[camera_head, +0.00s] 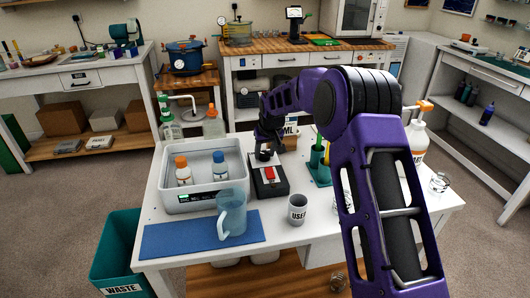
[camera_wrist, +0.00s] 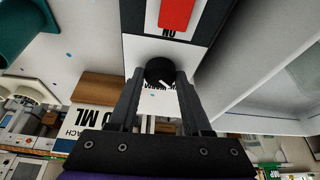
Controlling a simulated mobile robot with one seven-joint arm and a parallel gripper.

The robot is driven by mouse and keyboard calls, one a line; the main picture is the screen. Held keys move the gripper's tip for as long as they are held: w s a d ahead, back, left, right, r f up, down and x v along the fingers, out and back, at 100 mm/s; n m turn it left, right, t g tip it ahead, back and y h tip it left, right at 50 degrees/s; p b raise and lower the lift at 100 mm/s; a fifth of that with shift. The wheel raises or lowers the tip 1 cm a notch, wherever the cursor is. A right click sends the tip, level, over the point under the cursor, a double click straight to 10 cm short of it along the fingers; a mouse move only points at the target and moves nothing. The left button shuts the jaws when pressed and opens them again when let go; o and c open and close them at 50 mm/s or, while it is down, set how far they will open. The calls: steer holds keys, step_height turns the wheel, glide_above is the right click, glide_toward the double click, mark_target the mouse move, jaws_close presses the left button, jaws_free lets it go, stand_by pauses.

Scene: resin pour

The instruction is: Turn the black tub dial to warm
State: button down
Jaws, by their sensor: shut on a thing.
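The black dial (camera_wrist: 160,72) sits at one end of a black control box with a white face in the wrist view. A short white mark shows on its lower edge; the lettering beneath is partly hidden, so I cannot read its setting. My gripper (camera_wrist: 160,84) is shut on the dial, one finger on each side. In the head view my gripper (camera_head: 264,148) reaches down to the far end of the box (camera_head: 283,188). A red rocker switch (camera_head: 269,173) is on the nearer part of the box. The white tub (camera_head: 176,206) stands left of it.
The tub holds an orange-capped bottle (camera_head: 183,173) and a blue-capped bottle (camera_head: 220,166). Teal holders (camera_head: 318,168) stand right of the box.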

steer(key=m, duration=0.1)
steer(key=m+h, duration=0.1)
steer(key=m, duration=0.2)
steer(key=shift+a+m+h+b, duration=0.25)
steer(key=shift+m+h+b, duration=0.15)
steer(key=shift+a+m+h+p, duration=0.1)
steer(key=shift+m+h+p, duration=0.6)
steer(key=shift+m, duration=1.8)
steer(key=shift+h+b, duration=0.3)
steer(key=shift+c, duration=1.7)
jaws_free()
steer(key=shift+r, duration=0.1)
steer(key=p+v, duration=0.1)
steer(key=v, duration=1.6)
steer(key=shift+r+p, duration=0.15)
steer(key=shift+p, duration=0.15)
